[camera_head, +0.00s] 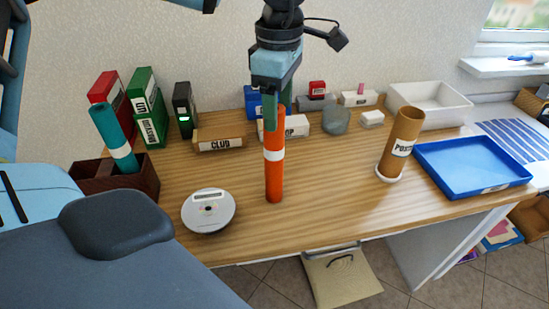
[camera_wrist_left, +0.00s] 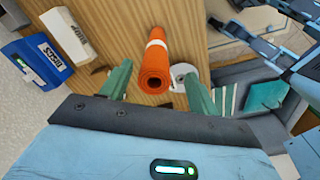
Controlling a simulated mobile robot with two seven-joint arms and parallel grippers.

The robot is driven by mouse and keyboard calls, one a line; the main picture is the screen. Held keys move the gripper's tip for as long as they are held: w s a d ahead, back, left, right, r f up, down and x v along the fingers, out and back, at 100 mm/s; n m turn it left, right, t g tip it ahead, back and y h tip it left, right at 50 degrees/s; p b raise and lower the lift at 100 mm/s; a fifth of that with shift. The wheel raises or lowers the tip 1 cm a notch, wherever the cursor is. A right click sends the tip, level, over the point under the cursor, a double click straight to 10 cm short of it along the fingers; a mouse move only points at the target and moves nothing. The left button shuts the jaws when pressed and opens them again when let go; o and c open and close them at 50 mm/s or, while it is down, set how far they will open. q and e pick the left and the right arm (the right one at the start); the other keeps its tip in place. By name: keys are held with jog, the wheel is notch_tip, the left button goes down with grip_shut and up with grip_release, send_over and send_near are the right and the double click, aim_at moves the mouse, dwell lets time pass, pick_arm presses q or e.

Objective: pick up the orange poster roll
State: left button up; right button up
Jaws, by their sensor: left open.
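The orange poster roll (camera_head: 274,180) stands upright on the wooden table, with a white band around its middle. In the left wrist view the roll (camera_wrist_left: 155,62) shows end-on between the two green fingers. My left gripper (camera_head: 271,118) comes down from above at the upper part of the roll. It is open, with a finger on either side of the roll and gaps visible in the left wrist view (camera_wrist_left: 158,78). The fingers hide part of the roll's upper end in the head view. I cannot make out my right gripper.
A round white device (camera_head: 208,211) lies left of the roll. A teal roll (camera_head: 112,135) stands in a dark red box (camera_head: 143,176). A brown poster tube (camera_head: 402,140) stands right, beside a blue tray (camera_head: 470,168). Folders (camera_head: 146,110) and small boxes line the back.

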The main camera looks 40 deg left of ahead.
aim_at(274, 145)
pick_arm(q)
jog(key=shift+f, duration=0.75)
jog(key=f, duration=0.3)
jog(key=f+p, duration=0.1)
jog(key=f, duration=0.1)
jog(key=shift+w+a, duration=0.15)
jog(key=shift+a, duration=0.1)
jog(key=shift+c, duration=0.3)
jog(key=c, duration=1.3)
jog(key=shift+o, duration=0.2)
jog(key=shift+r, duration=0.1)
